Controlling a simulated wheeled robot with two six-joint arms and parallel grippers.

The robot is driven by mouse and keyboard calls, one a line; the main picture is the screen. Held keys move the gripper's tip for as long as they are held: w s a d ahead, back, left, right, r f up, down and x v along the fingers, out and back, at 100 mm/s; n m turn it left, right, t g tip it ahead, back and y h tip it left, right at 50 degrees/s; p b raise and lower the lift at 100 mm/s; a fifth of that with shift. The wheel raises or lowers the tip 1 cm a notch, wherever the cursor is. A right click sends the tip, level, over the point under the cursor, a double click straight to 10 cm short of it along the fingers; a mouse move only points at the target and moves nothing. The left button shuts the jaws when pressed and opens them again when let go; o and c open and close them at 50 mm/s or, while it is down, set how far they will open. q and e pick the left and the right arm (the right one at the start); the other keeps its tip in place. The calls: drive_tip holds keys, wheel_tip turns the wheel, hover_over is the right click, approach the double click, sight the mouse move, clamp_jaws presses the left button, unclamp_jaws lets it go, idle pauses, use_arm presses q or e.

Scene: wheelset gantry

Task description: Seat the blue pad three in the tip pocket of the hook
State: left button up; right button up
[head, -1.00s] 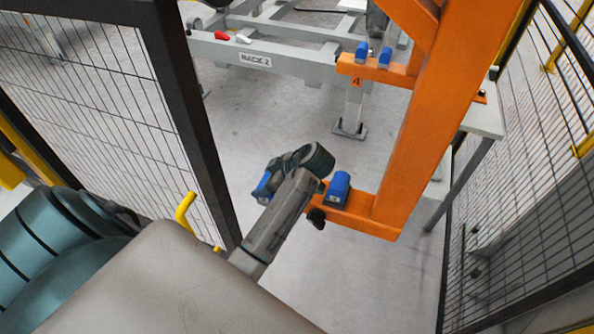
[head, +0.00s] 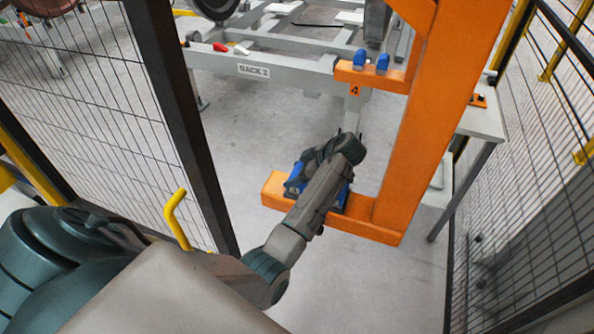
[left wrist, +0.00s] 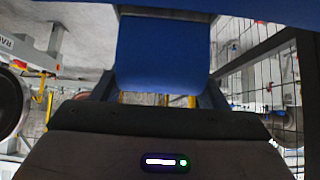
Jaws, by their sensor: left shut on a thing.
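The orange hook's lower arm (head: 272,192) points left in the head view, its tip end bare. My left gripper (head: 297,180) is over this arm, partly hidden by my own wrist. It is shut on a blue pad (head: 291,190), which shows just left of my wrist, at or just above the arm near the tip. I cannot tell whether it touches the pocket, which is hidden. Another blue pad (head: 341,199) on the same arm shows partly behind my forearm. In the left wrist view the held blue pad (left wrist: 163,52) fills the space between the fingers.
The orange upright (head: 430,120) rises right of the lower arm. A higher orange ledge marked 4 (head: 342,75) carries two blue pads (head: 360,60) (head: 383,63). A dark fence post (head: 185,130) and yellow handle (head: 174,215) stand left. A grey rack (head: 265,71) is behind.

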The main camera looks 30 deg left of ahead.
use_arm(q)
drive_tip(key=shift+f, duration=0.1)
drive_tip(key=o, duration=1.2)
use_arm(e)
drive_tip(key=shift+s+f, duration=0.15)
drive_tip(key=shift+s, duration=0.05)
